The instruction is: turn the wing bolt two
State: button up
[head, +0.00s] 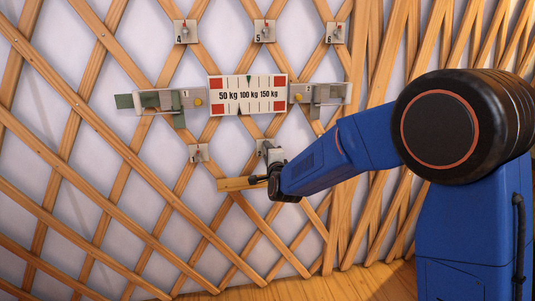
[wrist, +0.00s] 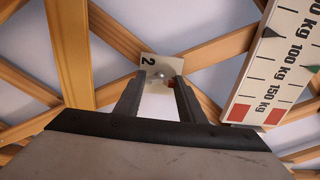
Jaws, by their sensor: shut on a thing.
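The plate marked 2 (wrist: 149,63) is fixed where wooden slats cross, near the middle of the wrist view. The wing bolt (wrist: 158,75) on it sits between my fingertips, and a small red mark shows beside the right finger. My gripper (wrist: 161,82) is shut on the wing bolt; the fingers hide much of it, so its exact angle is unclear. In the head view my gripper (head: 271,163) reaches in from the right below the scale board and covers most of that plate.
A white scale board (head: 248,107) reading 50, 100 and 150 kg hangs just above my gripper. Metal brackets flank it at left (head: 165,101) and right (head: 322,94). Three bolt plates line the top, with plate 5 (head: 264,31) in the middle. Another plate (head: 198,153) is left of my gripper.

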jog(key=shift+f, duration=0.1)
dwell(0.3)
jog(key=o, duration=1)
jog(key=shift+o, duration=0.2)
jog(key=v, duration=1.7)
jog(key=shift+s, duration=0.2)
jog(key=shift+d, duration=0.15)
jog(key=s+d+f+n+g+h, duration=0.1)
jog(key=s+d+n+g, duration=0.25)
jog(key=s+d, duration=0.35)
jog(key=s+d+f+n+g, duration=0.1)
jog(key=s+d+n+g, duration=0.3)
jog(key=d, duration=0.5)
jog(key=s+d+f+n+g+h, duration=0.2)
jog(key=s+d, duration=0.5)
jog(key=s, duration=0.5)
jog(key=s+d+f+n+g+h, duration=0.2)
jog(key=s+d+n, duration=0.3)
jog(key=s+d, duration=0.3)
jog(key=s+f+g, duration=0.1)
jog(key=s, duration=0.3)
jog(key=shift+s+f, duration=0.2)
jog(key=shift+s, duration=0.05)
